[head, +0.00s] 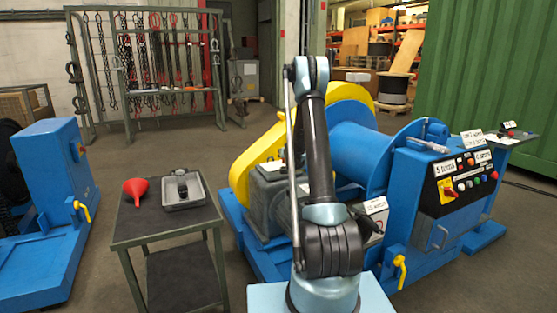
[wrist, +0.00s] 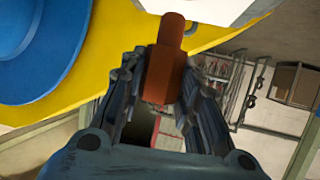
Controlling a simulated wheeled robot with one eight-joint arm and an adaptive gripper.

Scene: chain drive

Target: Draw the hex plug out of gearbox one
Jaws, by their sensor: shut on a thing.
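My gripper (wrist: 160,80) is shut on a red-brown plug (wrist: 160,76) in the wrist view. The plug has a wide body between the fingers and a narrower end reaching up in the picture, over the edge of a yellow part. I cannot tell whether it touches anything beyond the fingers. In the head view my gripper is hidden behind my arm. A grey housing (head: 266,204), which may be gearbox one, stands beside the yellow guard (head: 252,160); my arm covers part of this area. No plug hole can be made out.
A dark table (head: 150,226) at the left holds a red funnel (head: 135,187) and a grey tray (head: 197,196). The blue drum (head: 355,148) and control panel (head: 461,184) stand to the right of my arm. Another blue machine (head: 55,180) is at far left.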

